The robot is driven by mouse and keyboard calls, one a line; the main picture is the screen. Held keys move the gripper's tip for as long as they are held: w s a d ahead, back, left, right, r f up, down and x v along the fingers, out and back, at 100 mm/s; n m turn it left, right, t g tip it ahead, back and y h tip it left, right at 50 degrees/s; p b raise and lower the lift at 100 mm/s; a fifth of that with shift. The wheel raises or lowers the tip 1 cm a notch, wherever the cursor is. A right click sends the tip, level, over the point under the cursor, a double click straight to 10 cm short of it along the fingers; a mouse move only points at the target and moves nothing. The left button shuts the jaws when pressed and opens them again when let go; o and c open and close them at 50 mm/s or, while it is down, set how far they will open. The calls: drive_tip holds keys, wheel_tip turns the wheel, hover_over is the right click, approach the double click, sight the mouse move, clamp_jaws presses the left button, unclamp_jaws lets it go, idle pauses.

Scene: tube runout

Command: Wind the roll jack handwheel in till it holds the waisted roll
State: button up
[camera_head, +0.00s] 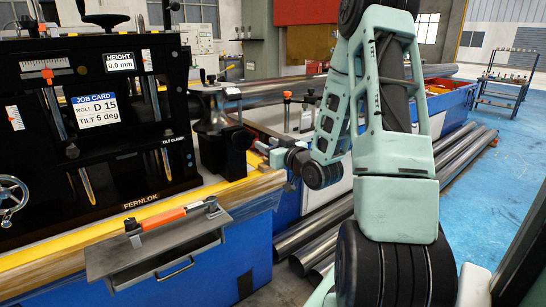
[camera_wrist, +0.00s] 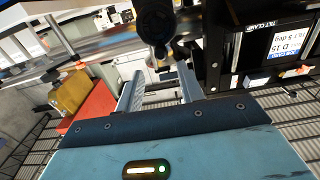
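The waisted roll (camera_head: 213,112) stands upright in a black block (camera_head: 226,150) at the right end of the black machine in the head view. My gripper is at the end of my arm, just right of that block and partly hidden there by my wrist. In the wrist view my gripper (camera_wrist: 160,72) has its two pale fingers apart, with a clear gap between them. A dark rounded part (camera_wrist: 155,20) is just beyond the fingertips; I cannot tell if they touch it. The roll jack handwheel is not clearly visible. A silver handwheel (camera_head: 12,196) sits at the machine's far left.
The black machine (camera_head: 120,160) carries a job card (camera_head: 96,111) reading roll D 15, tilt 5 deg, and a height display (camera_head: 120,62) at 0.0 mm. An orange-handled tool (camera_head: 172,215) lies on a grey shelf (camera_head: 150,248). Long pipes (camera_head: 465,160) lie at right.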

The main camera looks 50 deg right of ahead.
sight(254, 137)
drive_tip(key=p+x, duration=0.1)
drive_tip(key=x, duration=0.6)
drive_tip(key=shift+a+p, duration=0.1)
drive_tip(key=shift+p, duration=0.25)
drive_tip(key=shift+w, duration=0.3)
drive_tip(key=c, duration=0.8)
